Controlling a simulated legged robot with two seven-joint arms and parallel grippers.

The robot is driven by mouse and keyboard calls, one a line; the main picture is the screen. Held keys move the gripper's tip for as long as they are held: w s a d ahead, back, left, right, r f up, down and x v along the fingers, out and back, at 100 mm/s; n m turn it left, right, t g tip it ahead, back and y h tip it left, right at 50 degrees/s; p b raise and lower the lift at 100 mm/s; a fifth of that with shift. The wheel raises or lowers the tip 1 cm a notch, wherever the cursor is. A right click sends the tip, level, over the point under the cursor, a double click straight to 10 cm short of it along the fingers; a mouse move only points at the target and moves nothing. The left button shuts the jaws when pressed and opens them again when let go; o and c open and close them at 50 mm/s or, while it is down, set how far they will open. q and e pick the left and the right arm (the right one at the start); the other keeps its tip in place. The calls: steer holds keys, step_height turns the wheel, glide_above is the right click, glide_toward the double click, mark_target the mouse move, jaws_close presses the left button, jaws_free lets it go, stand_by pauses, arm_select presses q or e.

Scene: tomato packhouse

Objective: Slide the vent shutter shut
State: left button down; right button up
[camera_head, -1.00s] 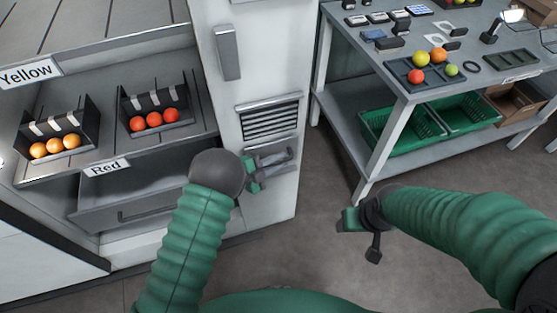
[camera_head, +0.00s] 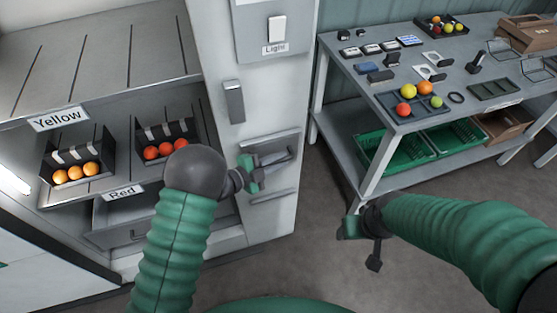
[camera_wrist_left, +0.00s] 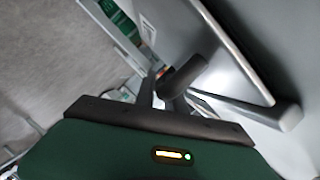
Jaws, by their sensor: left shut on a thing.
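The vent shutter (camera_head: 284,143) is a grey plate on the white cabinet front, below a dark handle. It covers the vent opening, and no louvres show. My left gripper (camera_head: 275,158) is at the plate, shut on the shutter's handle; the grip itself is partly hidden by my fingers. The left wrist view shows my left gripper's dark fingers (camera_wrist_left: 165,88) close against a grey bar, beside the pale plate. My right gripper (camera_head: 362,226) hangs over the floor away from the cabinet, and its fingers are too unclear to read.
A light switch panel (camera_head: 275,48) and a vertical handle (camera_head: 233,101) are above the shutter. Shelves with black crates of tomatoes (camera_head: 76,172) are at left. A grey workbench (camera_head: 345,70) with green crates (camera_head: 395,152) below is at right. Floor between is clear.

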arm_select(q)
steer(key=shift+w+r, duration=0.1)
steer(key=shift+r, duration=0.15)
steer(key=c, duration=1.7)
jaws_free()
steer(key=o, duration=0.3)
steer(key=shift+s+a, duration=0.3)
steer(key=shift+a, duration=0.05)
steer(key=v, duration=1.6)
steer(key=shift+f+p, duration=0.2)
steer(key=shift+p, duration=0.15)
